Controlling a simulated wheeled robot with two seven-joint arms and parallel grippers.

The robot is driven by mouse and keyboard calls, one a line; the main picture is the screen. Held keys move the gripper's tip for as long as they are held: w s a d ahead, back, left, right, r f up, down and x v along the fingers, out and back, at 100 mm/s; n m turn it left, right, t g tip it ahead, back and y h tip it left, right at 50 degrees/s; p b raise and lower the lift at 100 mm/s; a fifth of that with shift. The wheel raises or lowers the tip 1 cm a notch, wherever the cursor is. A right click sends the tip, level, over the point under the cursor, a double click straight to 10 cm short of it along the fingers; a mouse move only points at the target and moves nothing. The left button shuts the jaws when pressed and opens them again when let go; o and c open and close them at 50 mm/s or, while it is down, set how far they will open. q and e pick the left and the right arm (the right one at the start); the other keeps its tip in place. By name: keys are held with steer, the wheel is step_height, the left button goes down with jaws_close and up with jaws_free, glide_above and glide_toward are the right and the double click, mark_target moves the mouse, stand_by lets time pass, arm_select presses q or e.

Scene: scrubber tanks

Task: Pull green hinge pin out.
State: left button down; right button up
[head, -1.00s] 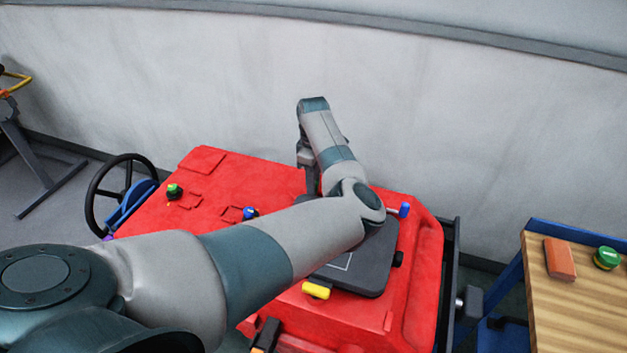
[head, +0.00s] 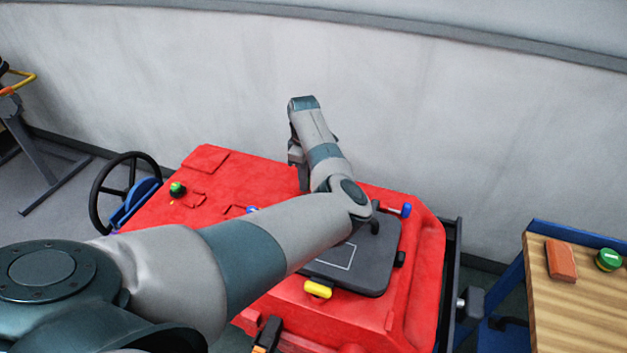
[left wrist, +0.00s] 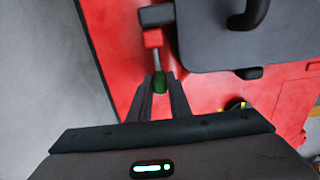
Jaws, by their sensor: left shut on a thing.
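The green hinge pin (left wrist: 160,82) shows its green head between the fingertips of my left gripper (left wrist: 160,86) in the left wrist view. The gripper is shut on it. A short grey shaft shows between the head and a red hinge block (left wrist: 153,39) beside the dark lid (left wrist: 215,40). Whether the shaft's end is still inside the block cannot be told. In the head view my left arm hides the green pin. The lid (head: 375,262) lies closed on the red machine (head: 225,175). A blue-headed pin (head: 405,210) is at its right back corner. My right gripper is not in view.
A yellow latch (head: 318,289) sits at the lid's front edge. A green knob (head: 178,189) and a steering wheel (head: 125,190) are at the left. A wooden bench (head: 575,310) at the right holds an orange block (head: 561,260) and a green round object (head: 608,259). A wall stands behind.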

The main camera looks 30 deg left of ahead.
arm_select(q)
steer(key=c, duration=1.9)
jaws_free()
steer(key=shift+s+a, duration=0.1)
steer(key=shift+a, duration=0.2)
steer(key=shift+a, duration=0.1)
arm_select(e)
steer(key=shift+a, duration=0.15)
arm_select(q)
steer(key=shift+r, duration=0.1)
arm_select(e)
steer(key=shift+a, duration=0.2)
